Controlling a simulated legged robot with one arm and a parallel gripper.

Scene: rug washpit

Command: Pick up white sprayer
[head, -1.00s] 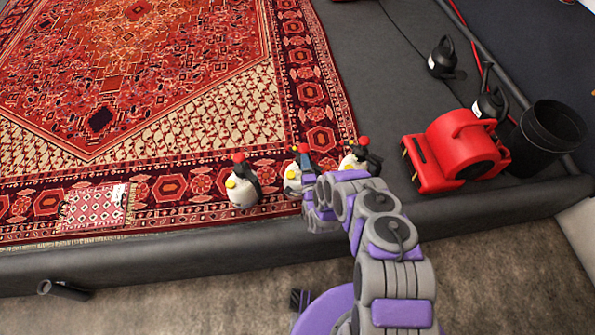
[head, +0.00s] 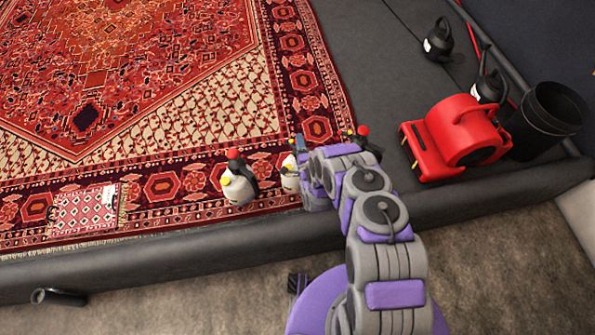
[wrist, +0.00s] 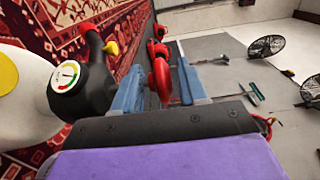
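Several white sprayers with black pump heads and red knobs stand along the rug's near edge. The left white sprayer (head: 238,185) is fully visible in the head view. A middle white sprayer (head: 290,173) is partly hidden by my gripper, and another sprayer (head: 367,145) is mostly behind my arm. In the wrist view a white sprayer (wrist: 22,100) fills the left side, with a gauge and yellow knob, outside the left finger. My gripper (wrist: 160,58) is open, its two blue-grey fingers apart. Red parts (wrist: 160,78) show between the fingers; whether they touch cannot be told.
The patterned rug (head: 130,50) lies in the pit behind a dark raised rim (head: 150,250). A red blower (head: 462,138), a black bucket (head: 545,120) and black sprayers (head: 438,42) stand at right. A dark tube (head: 58,297) lies on the floor.

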